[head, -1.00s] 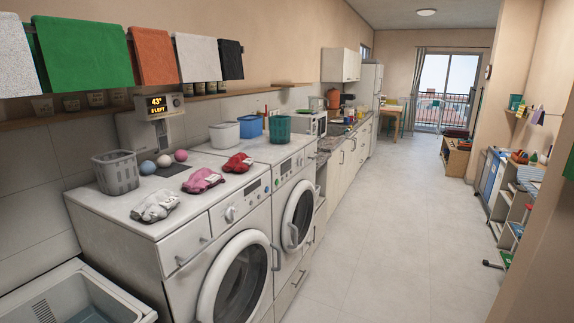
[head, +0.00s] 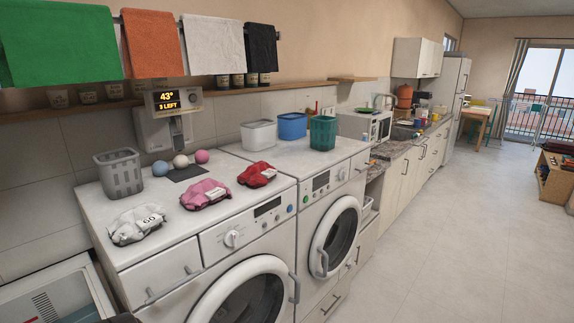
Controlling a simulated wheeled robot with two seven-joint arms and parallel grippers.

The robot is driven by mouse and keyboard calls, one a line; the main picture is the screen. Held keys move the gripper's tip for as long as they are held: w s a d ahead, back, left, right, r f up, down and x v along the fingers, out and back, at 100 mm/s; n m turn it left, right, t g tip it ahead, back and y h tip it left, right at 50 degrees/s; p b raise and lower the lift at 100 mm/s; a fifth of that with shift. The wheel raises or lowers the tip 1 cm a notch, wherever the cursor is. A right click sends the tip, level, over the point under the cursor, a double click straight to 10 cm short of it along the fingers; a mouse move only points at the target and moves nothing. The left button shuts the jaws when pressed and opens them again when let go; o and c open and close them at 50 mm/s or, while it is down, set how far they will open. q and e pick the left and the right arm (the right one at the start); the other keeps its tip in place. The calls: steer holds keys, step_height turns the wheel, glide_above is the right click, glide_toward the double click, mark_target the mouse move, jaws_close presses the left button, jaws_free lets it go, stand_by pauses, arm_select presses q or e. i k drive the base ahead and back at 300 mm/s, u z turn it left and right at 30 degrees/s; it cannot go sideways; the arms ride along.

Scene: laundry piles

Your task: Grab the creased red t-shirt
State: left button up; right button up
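The creased red t-shirt (head: 257,174) lies crumpled in a small heap on top of the near washing machine (head: 165,266), close to its right edge, with a pale tag on it. A pink crumpled garment (head: 205,195) lies to its left, apart from it. A light grey crumpled garment (head: 138,224) with a white label lies further left. Neither of my grippers can be made out in the head view.
A grey basket (head: 119,173), several small balls (head: 181,161) and a wall unit with a display (head: 166,120) stand behind the garments. White, blue and green bins (head: 323,132) stand on the second machine. Towels (head: 151,43) hang above. The floor (head: 460,240) at right is clear.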

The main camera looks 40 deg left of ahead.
mark_target(257, 175)
steer(key=i, duration=3.1)
steer(key=u, duration=2.95)
steer(key=k, duration=0.35)
steer(key=z, duration=0.5)
